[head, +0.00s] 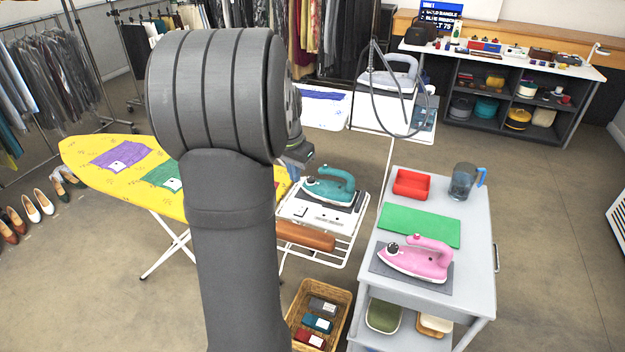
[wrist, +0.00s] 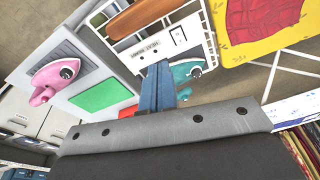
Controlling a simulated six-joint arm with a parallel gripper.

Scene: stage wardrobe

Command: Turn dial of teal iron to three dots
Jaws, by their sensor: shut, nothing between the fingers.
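The teal iron (head: 330,189) rests on the white iron stand (head: 322,222) at the end of the ironing board. Its small dark round dial (head: 309,184) is at the left end of its body; the setting marks are too small to read. In the wrist view the teal iron (wrist: 186,72) is partly hidden behind my fingers, with its dial (wrist: 196,72) just right of them. My gripper (wrist: 159,68) has its blue fingers together and holds nothing. In the head view my gripper (head: 299,151) is mostly hidden by my arm, above and left of the iron.
A pink iron (head: 414,260) stands on the grey trolley (head: 384,213) with a green mat (head: 419,225), a red tray (head: 412,184) and a jug (head: 463,182). The yellow ironing board (head: 88,152) is left, a wicker basket (head: 344,301) below.

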